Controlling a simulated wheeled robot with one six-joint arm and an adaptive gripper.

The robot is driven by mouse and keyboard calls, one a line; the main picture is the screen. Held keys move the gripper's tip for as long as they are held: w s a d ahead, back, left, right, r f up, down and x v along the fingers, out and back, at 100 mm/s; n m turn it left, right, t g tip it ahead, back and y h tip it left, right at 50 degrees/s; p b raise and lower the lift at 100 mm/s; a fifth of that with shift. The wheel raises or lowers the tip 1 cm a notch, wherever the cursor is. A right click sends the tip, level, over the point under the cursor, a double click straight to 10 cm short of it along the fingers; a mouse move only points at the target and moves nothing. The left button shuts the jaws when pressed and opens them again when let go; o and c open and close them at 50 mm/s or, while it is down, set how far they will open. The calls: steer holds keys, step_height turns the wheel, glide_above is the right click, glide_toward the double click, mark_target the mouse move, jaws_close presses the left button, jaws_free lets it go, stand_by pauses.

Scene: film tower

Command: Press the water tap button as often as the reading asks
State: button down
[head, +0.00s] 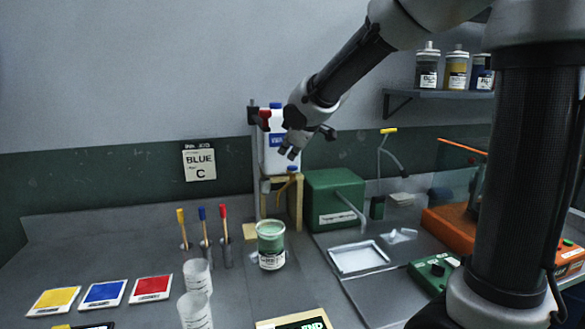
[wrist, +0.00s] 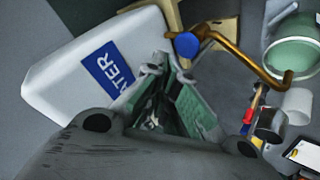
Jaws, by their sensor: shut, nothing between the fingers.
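The white water container (head: 277,148) with a blue label stands on a wooden stand at the back wall. Its tap has a blue button (head: 292,169), also seen in the wrist view (wrist: 187,45), on a brass spout (wrist: 238,52). My gripper (head: 291,153) is shut and empty, just above the button in the head view. In the wrist view its fingertips (wrist: 164,66) lie beside the button; contact cannot be told. A jar with green contents (head: 270,246) stands below the spout. A display (head: 295,322) is cut off at the bottom edge; its reading is unreadable.
A green box (head: 335,197) stands right of the tap. Three brushes (head: 204,235) stand upright to the left. Clear cups (head: 196,292) and colour cards (head: 102,293) lie nearer. A wall note (head: 199,162) reads BLUE C. An orange machine (head: 450,226) is at right.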

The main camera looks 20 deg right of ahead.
mark_target(289, 167)
steer(key=shift+r, duration=2.35)
steer(key=s+d+f+m+g+h, duration=0.1)
steer(key=s+d+f+m+g, duration=0.2)
steer(key=s+f, duration=0.35)
steer(key=s+d+f+m+g, duration=0.1)
steer(key=s+d+m, duration=0.3)
steer(key=s, duration=0.9)
steer(key=s+d+m, duration=0.4)
steer(key=s+d, duration=0.5)
steer(key=s, duration=0.5)
steer(key=shift+s+f+g+h, duration=0.2)
steer(key=shift+f+g+h, duration=0.15)
steer(key=shift+g+h, duration=0.05)
